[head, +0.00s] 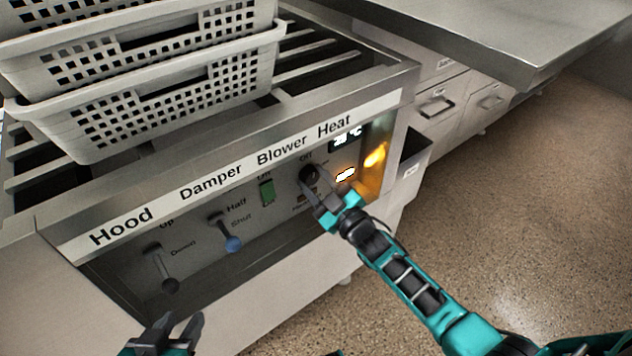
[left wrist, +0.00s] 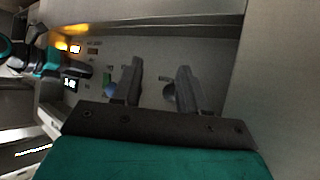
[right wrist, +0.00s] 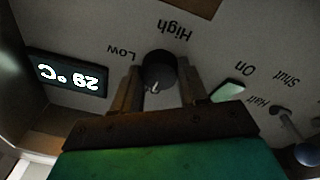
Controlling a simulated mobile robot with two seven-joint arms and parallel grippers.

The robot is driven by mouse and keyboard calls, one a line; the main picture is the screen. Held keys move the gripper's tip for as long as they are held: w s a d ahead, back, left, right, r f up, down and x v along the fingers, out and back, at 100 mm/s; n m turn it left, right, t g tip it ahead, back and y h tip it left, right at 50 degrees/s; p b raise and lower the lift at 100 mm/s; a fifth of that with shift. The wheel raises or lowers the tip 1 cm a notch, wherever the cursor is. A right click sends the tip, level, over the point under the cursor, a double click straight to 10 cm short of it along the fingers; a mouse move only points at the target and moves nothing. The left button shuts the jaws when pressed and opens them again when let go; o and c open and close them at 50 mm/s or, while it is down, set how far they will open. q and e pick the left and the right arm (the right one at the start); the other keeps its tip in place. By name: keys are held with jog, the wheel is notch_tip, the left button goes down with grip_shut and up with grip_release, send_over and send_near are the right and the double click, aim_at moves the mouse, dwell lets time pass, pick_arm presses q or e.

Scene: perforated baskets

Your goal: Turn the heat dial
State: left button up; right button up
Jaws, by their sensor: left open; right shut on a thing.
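The heat dial (head: 309,173) is a dark round knob under the "Heat" label at the right end of the control panel. In the right wrist view, the black dial (right wrist: 159,68) sits between the two fingers, with a small white mark on its face and the words Low and High beside it. My right gripper (right wrist: 158,85) is shut on the dial; it also shows in the head view (head: 317,194). My left gripper (head: 178,326) is open and empty at the lower left, apart from the panel; its spread fingers show in the left wrist view (left wrist: 160,80).
A lit display (right wrist: 68,78) reads 29 °C beside the dial. A green blower switch (head: 267,191), a blue-tipped damper lever (head: 232,243) and a hood lever (head: 169,284) are to the left. White perforated baskets (head: 150,115) are stacked above. Open floor (head: 500,200) lies to the right.

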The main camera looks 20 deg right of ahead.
pick_arm(q)
jog(key=shift+d+r, duration=0.1)
pick_arm(e)
jog(key=shift+n, duration=0.6)
jog(key=o, duration=1.1)
jog(key=shift+c, duration=0.2)
jog(key=shift+s+d, duration=0.2)
jog(key=shift+s, duration=0.3)
pick_arm(q)
jog(key=shift+s+a+r+p, duration=0.2)
jog(key=shift+a+r+p, duration=0.35)
jog(key=shift+p, duration=0.95)
pick_arm(e)
jog(key=v, duration=1.2)
pick_arm(q)
jog(key=shift+r, duration=0.1)
pick_arm(e)
jog(key=shift+a+f, duration=0.1)
